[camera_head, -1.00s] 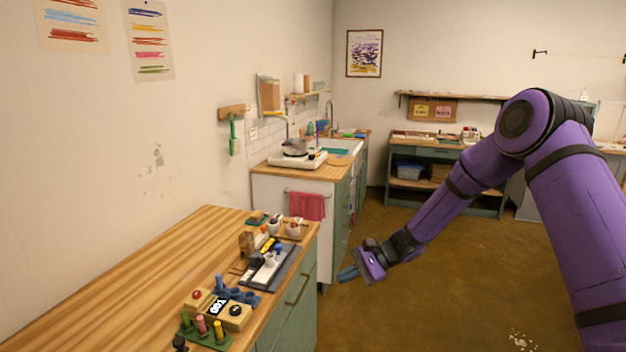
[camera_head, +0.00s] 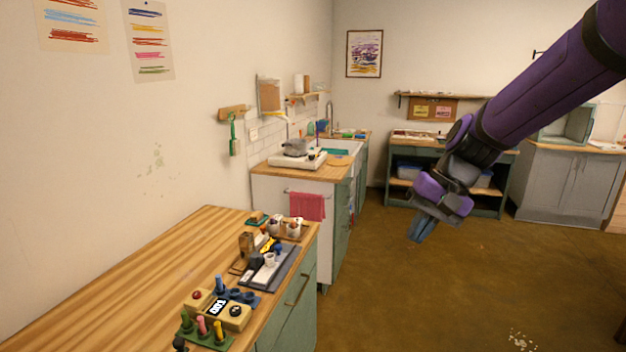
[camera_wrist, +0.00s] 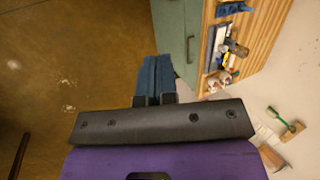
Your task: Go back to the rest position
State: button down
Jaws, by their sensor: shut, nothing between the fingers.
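My gripper (camera_head: 421,228) hangs from the purple arm at the right of the head view, in the air over the brown floor. Its blue fingers point down and are together, with nothing between them. In the wrist view the gripper (camera_wrist: 156,72) shows its two blue fingers side by side and touching. It is apart from the table and from every object.
The wooden table (camera_head: 130,270) at left bears a tray (camera_head: 285,268), a counter box (camera_head: 222,309) and pegs along its right edge. A stove counter (camera_head: 300,178) with a red towel (camera_head: 307,206) stands behind. Grey cabinets (camera_head: 565,185) stand at back right. Open floor lies between.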

jog(key=s+d+r+n+t+h, duration=0.1)
jog(key=s+d+r, duration=0.3)
jog(key=s, duration=0.6)
jog(key=s+d+r+n+t+h, duration=0.1)
jog(key=s+d+r+t+h, duration=0.3)
jog(key=s+d, duration=0.3)
jog(key=s, duration=0.3)
jog(key=shift+s+d+r, duration=0.2)
jog(key=shift+s+r, duration=0.05)
jog(key=shift+r, duration=0.1)
